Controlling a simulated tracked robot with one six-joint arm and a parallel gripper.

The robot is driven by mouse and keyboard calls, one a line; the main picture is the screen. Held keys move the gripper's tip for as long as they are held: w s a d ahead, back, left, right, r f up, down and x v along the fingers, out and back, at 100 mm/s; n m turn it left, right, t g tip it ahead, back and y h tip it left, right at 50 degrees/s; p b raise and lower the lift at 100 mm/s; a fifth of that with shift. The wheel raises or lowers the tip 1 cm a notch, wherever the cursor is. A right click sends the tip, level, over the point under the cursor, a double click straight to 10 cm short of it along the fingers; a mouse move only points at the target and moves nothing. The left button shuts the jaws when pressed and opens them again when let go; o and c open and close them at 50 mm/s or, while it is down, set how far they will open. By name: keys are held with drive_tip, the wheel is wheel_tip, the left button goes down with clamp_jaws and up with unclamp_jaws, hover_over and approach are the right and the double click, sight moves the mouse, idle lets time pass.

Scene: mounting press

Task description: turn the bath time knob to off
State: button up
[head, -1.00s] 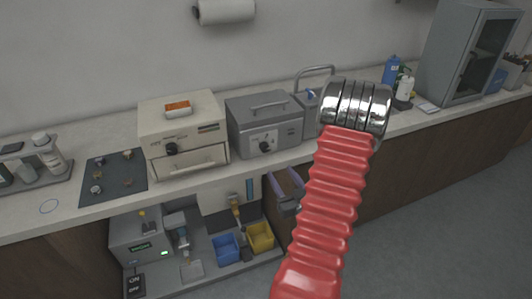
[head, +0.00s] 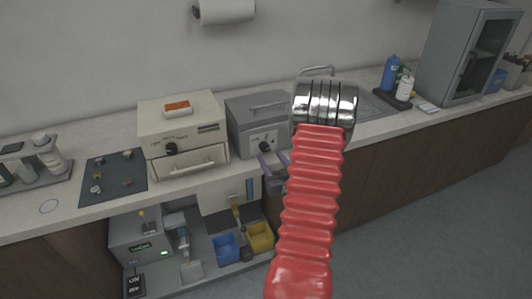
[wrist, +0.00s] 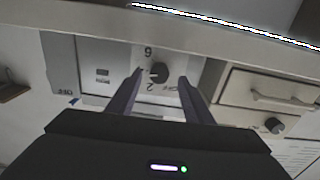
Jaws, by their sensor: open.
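The bath is a grey box with a lid handle (head: 268,106) on the counter in the head view. Its black time knob (wrist: 159,72) is on the pale front panel, with OFF, 2 and 6 legible around it in the wrist view. The knob also shows in the head view (head: 265,147). I cannot clearly tell which mark it points to. My gripper (wrist: 160,78) is open and empty. In the wrist view its two fingers appear on either side of the knob; contact is not visible. My red arm sleeve hides the bath's right surroundings in the head view.
A cream oven (head: 182,130) with its own black knob (head: 171,149) and a drawer stands left of the bath. Left of it is a dark mat (head: 114,176) with small parts. Below are a blue bin (head: 226,247) and a yellow bin (head: 259,236).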

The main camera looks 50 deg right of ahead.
sight(265, 150)
drive_tip(key=shift+x, duration=2.25)
drive_tip(key=shift+c, duration=0.6)
drive_tip(key=shift+a, duration=0.15)
drive_tip(key=c, duration=1)
